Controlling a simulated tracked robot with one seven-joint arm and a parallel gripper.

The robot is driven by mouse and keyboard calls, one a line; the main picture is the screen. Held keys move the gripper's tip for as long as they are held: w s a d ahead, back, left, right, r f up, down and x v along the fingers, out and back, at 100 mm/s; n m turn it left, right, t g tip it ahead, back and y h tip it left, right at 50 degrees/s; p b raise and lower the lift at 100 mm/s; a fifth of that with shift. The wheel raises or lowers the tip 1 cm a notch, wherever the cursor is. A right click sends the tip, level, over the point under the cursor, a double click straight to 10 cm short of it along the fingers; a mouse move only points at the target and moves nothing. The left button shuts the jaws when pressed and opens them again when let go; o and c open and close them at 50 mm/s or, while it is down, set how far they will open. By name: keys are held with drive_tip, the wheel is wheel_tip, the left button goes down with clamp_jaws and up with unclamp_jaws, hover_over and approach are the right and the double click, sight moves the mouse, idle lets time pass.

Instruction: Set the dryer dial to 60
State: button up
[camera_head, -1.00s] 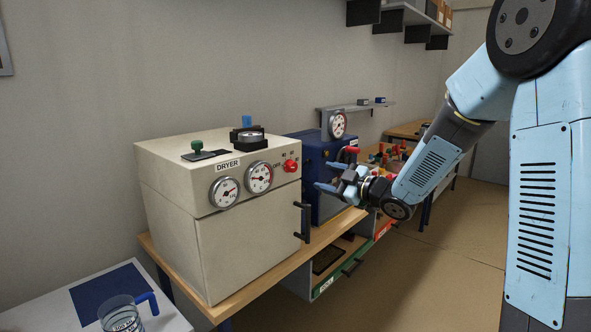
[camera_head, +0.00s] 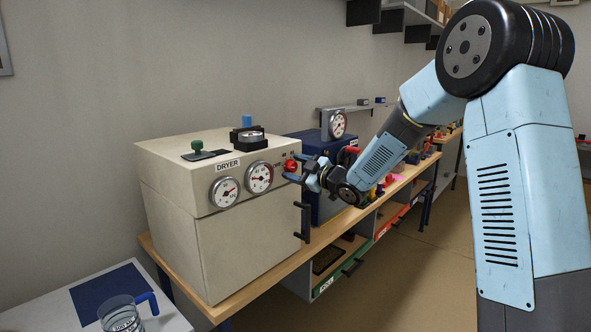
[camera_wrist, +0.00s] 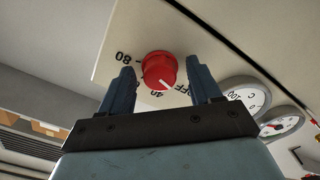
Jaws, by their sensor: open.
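The cream dryer (camera_head: 225,245) stands on the wooden bench, labelled DRYER on its front. Its red dial (camera_head: 291,165) is at the upper right of the front. In the wrist view the dial (camera_wrist: 157,68) sits between my fingers, its white mark pointing between 40 and OFF. The 80 label shows; the label between 80 and 40 is mostly hidden by a finger. My gripper (camera_head: 295,169) is open at the dial; it also shows in the wrist view (camera_wrist: 161,72), one finger on each side. I cannot tell whether either finger touches the dial.
Two round gauges (camera_head: 225,191) (camera_head: 259,177) sit left of the dial. A black door handle (camera_head: 303,222) is below it. A blue machine (camera_head: 325,205) stands close on the right, behind my gripper. A glass beaker (camera_head: 121,315) stands on the white table at the lower left.

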drive_tip(key=c, duration=1)
drive_tip(key=shift+m, duration=0.3)
drive_tip(key=m, duration=0.4)
drive_tip(key=shift+d, duration=0.1)
drive_tip(key=m, duration=0.5)
drive_tip(key=shift+w+r, duration=0.1)
drive_tip(key=m, duration=0.5)
drive_tip(key=shift+d, duration=0.1)
drive_tip(key=shift+w+d+m, duration=0.1)
drive_tip(key=shift+m, duration=2.4)
